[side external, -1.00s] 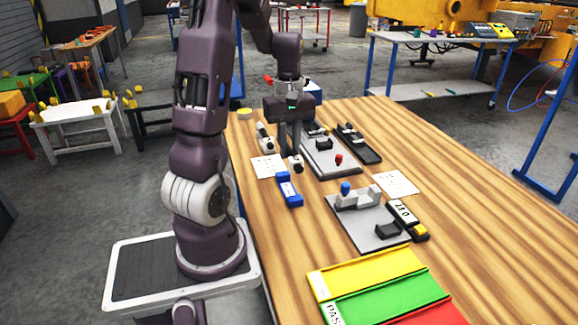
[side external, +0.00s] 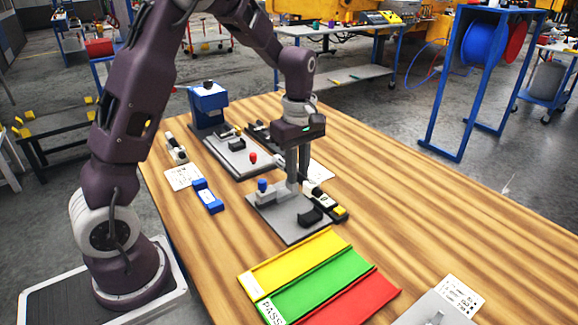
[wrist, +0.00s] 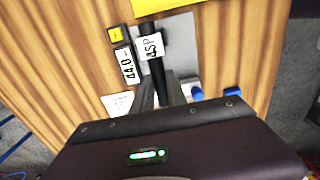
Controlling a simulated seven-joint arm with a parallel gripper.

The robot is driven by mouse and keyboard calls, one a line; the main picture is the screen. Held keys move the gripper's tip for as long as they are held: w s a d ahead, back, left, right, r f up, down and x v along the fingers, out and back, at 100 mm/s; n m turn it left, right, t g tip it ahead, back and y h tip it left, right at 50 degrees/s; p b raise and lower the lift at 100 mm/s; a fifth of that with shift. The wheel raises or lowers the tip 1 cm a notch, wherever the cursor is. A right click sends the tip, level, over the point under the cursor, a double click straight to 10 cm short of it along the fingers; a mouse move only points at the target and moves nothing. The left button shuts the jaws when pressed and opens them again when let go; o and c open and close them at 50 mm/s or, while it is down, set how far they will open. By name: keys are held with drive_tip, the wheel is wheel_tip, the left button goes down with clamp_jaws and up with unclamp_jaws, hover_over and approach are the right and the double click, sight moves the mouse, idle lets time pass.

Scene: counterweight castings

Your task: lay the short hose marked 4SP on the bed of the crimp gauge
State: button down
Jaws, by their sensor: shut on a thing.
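My gripper (side external: 298,180) is shut on the short black hose, whose white tag reads 4SP (wrist: 150,46) in the wrist view. The hose is over the grey plate of the crimp gauge (side external: 278,222), which has a blue knob (side external: 262,187) and a black block (side external: 311,217). In the wrist view, the hose runs lengthwise between my fingers (wrist: 161,92) toward the black block end of the plate (wrist: 183,45). I cannot tell whether the hose touches the gauge bed. In the side view my fingers and the gauge parts mostly hide it.
A readout (wrist: 126,64) with a yellow end lies beside the gauge. Yellow, green and red lanes (side external: 322,285) are in front. Behind stand a plate with a red knob (side external: 253,158) and a blue machine (side external: 208,103). Another hose (side external: 177,148) lies far left.

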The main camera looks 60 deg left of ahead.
drive_tip(key=shift+f, duration=2.8)
drive_tip(key=shift+f, duration=0.65)
drive_tip(key=c, duration=1.3)
unclamp_jaws()
drive_tip(key=shift+o, duration=0.2)
drive_tip(key=shift+r, duration=3.5)
